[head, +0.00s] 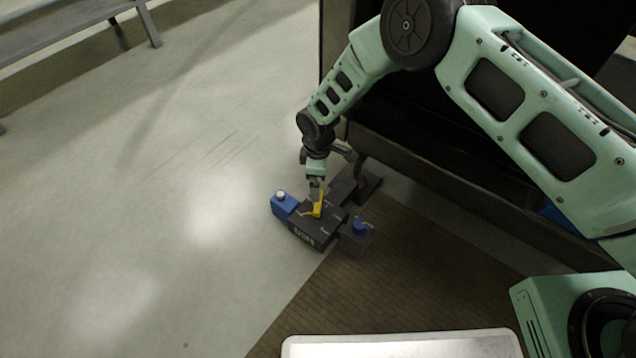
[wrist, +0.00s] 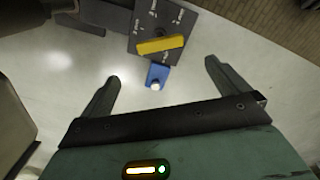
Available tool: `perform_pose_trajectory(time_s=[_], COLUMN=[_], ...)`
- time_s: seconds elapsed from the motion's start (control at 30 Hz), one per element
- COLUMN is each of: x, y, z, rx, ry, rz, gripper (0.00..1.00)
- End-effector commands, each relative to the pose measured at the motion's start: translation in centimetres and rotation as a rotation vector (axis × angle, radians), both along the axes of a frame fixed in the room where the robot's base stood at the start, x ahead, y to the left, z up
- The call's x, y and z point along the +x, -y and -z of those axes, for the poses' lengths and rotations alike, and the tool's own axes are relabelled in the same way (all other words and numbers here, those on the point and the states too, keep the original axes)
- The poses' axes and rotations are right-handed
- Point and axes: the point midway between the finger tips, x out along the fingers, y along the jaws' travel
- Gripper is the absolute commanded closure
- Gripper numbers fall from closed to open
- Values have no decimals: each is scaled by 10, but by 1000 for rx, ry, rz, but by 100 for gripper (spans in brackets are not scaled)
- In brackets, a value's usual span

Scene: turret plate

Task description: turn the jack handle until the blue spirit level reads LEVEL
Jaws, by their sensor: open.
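A dark unit stands on the floor in the head view, with a yellow handle (head: 318,209) on its top plate (head: 307,229). In the wrist view the yellow handle (wrist: 160,45) lies across the dark plate (wrist: 148,18), which bears white tick marks. A blue block with a white dome (head: 284,205) sits at the unit's left; it also shows in the wrist view (wrist: 157,74). A second blue part (head: 361,227) is at its right. I cannot tell a level reading on either. My gripper (wrist: 162,72) is open and empty, pointing down at the unit, apart from the handle.
A brown ribbed mat (head: 400,290) covers the floor at right. A large dark cabinet edge (head: 430,165) stands behind. Pale floor (head: 150,220) at left is clear.

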Motion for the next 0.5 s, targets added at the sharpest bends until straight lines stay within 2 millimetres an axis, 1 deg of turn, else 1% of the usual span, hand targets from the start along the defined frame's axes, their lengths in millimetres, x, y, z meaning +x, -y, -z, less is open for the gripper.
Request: perform_pose_trajectory(time_s=[0.03,0.2,0.3,0.5], x=[1,0,0,-1], y=[0,0,0,0], z=[-17,-45,-56,-63], rx=[1,1,0,-1], ry=[1,1,0,-1], rz=[0,0,-1,-1], gripper=[0,0,0,0])
